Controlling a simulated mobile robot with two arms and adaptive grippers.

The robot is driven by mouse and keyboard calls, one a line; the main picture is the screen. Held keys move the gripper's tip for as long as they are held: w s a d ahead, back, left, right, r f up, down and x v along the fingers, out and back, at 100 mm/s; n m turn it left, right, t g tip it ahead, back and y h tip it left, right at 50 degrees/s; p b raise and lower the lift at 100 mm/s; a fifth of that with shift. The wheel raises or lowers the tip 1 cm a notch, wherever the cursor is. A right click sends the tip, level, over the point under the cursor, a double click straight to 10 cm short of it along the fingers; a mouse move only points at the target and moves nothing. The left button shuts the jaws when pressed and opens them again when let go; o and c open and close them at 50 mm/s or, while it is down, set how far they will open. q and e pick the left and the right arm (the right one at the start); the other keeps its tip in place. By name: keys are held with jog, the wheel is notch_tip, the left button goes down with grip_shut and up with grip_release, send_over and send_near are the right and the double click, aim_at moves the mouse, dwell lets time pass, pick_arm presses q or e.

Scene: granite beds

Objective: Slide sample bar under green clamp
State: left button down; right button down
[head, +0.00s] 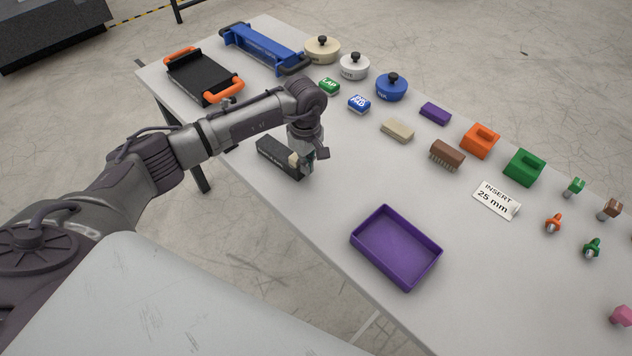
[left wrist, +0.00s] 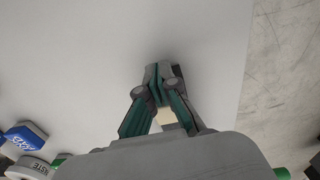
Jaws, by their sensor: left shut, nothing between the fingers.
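My left gripper (head: 308,168) is low over the near left part of the table, and in the left wrist view its fingertips (left wrist: 160,75) are together with nothing between them. A dark bar-like block (head: 278,156) lies on the table just left of the gripper, partly hidden by it; I cannot tell if they touch. A small beige piece (head: 294,160) shows at its right end, and a pale piece shows behind the fingers (left wrist: 167,118). A green block with a raised top (head: 524,168) sits at the right; I cannot tell whether it is the green clamp. My right gripper is not in view.
A purple tray (head: 397,248) stands near the front edge. An orange block (head: 479,141), a brown brush (head: 447,154) and a card reading "INSERT 25 mm" (head: 496,200) lie to the right. Small knobs stand far right. A black orange-handled fixture (head: 202,78) and blue fixture (head: 262,48) are back left.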

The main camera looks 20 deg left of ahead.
aim_at(287, 155)
pick_arm(q)
jog(key=shift+w+a+b, duration=0.4)
jog(key=shift+a+b, duration=0.25)
jog(key=shift+a, duration=0.65)
jog(key=shift+w+a+b, duration=0.35)
jog(key=shift+a+b, duration=0.3)
jog(key=shift+a, duration=0.65)
jog(key=shift+w+a+b, duration=0.4)
jog(key=shift+a+b, duration=0.25)
jog(key=shift+a, duration=0.65)
jog(key=shift+s+d, duration=0.1)
jog(key=shift+d, duration=0.3)
jog(key=shift+r+p, duration=1.55)
jog(key=shift+r, duration=1)
jog(key=shift+r, duration=0.1)
notch_tip(287, 155, up, 12)
